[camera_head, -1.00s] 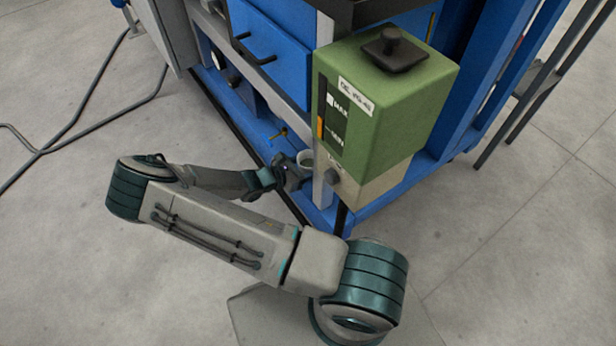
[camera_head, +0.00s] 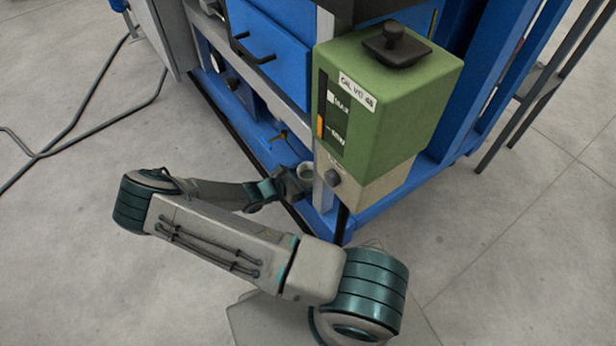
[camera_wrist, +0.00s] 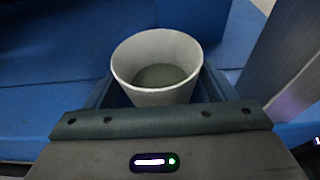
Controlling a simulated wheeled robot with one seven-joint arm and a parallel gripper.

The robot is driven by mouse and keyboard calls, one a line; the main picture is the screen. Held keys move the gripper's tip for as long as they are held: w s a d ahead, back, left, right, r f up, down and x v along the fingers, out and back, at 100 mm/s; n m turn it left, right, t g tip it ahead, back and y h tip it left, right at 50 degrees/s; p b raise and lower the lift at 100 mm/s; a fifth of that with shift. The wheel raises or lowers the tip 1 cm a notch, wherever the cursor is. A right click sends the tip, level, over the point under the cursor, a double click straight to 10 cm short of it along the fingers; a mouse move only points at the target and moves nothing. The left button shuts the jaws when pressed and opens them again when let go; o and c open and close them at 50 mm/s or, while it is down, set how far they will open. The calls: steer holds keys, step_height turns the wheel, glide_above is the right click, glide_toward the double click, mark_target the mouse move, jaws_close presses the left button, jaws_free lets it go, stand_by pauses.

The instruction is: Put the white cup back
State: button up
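The white cup (camera_head: 305,171) is upright beside the grey post at the front corner of the blue machine. In the wrist view the cup (camera_wrist: 157,94) fills the middle, its round mouth toward the camera, with a dark greenish content or bottom inside. My gripper (camera_head: 294,180) is around the cup. In the wrist view my gripper's fingers (camera_wrist: 157,92) lie along its left and right sides, appearing shut on it. The lower part of the cup is hidden behind the gripper body. I cannot tell whether its base touches the blue ledge below.
A green oil tank (camera_head: 385,105) with a beige lower block (camera_head: 378,190) overhangs just right of the cup. A grey post (camera_head: 323,180) stands close beside it. The grey floor in front is open.

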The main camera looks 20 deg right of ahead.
steer(key=shift+r, duration=0.25)
steer(key=p+v, duration=0.4)
steer(key=v, duration=0.8)
steer(key=shift+s, duration=0.15)
